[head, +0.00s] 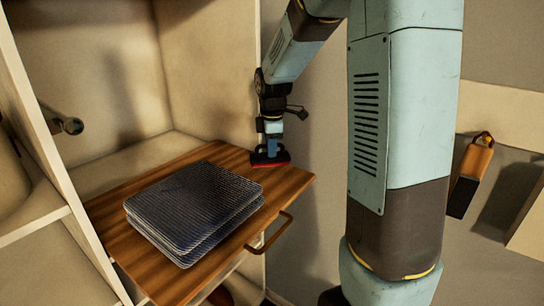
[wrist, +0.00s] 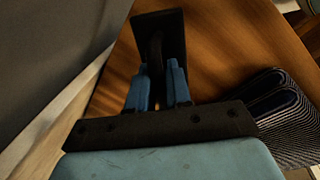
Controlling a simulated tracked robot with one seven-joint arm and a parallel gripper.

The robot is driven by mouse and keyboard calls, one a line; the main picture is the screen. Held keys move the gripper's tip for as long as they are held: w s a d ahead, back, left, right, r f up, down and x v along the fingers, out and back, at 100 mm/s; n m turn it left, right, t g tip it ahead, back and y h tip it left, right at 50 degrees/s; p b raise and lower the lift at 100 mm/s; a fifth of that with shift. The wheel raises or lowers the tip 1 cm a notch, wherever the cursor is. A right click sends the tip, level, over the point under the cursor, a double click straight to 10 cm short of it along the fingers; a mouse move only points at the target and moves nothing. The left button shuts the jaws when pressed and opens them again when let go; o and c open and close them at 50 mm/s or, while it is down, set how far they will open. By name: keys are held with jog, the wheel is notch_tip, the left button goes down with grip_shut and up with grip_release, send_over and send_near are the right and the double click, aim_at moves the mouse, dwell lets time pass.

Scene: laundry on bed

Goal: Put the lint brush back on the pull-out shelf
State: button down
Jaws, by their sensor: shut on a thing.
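The lint brush has a dark head with a red underside, and it shows in the head view (head: 271,162) at the right back part of the pull-out shelf (head: 289,181). My gripper (head: 269,146) points down over it and is shut on its handle. In the wrist view, the brush's dark head (wrist: 160,33) lies beyond the blue fingertips of my gripper (wrist: 158,72), with the handle between them. The wooden shelf (wrist: 225,50) lies below the brush. The brush is at or just above the shelf surface; I cannot tell whether they touch.
A stack of dark blue striped folded cloth (head: 195,205) covers the middle of the shelf, left of my gripper. A handle (head: 270,234) sticks out from the shelf's front. An orange and black object (head: 471,175) hangs on the right. The shelf's left back part is bare.

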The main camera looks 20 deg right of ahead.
jog(key=f, duration=0.3)
jog(key=shift+w+f, duration=0.2)
jog(key=shift+f, duration=0.05)
jog(key=c, duration=1.1)
grip_release()
jog(key=shift+o, duration=0.2)
notch_tip(320, 180, up, 12)
jog(key=s, duration=0.2)
jog(key=s+r+m+t, duration=0.1)
jog(key=s+m+t, duration=0.1)
jog(key=s+m, duration=0.6)
jog(key=s+r+m+t, duration=0.1)
jog(key=s+m, duration=0.7)
jog(key=s, duration=1)
jog(key=shift+s+a+r+t, duration=0.15)
jog(key=shift+s+r+t, duration=0.25)
jog(key=shift+r, duration=0.4)
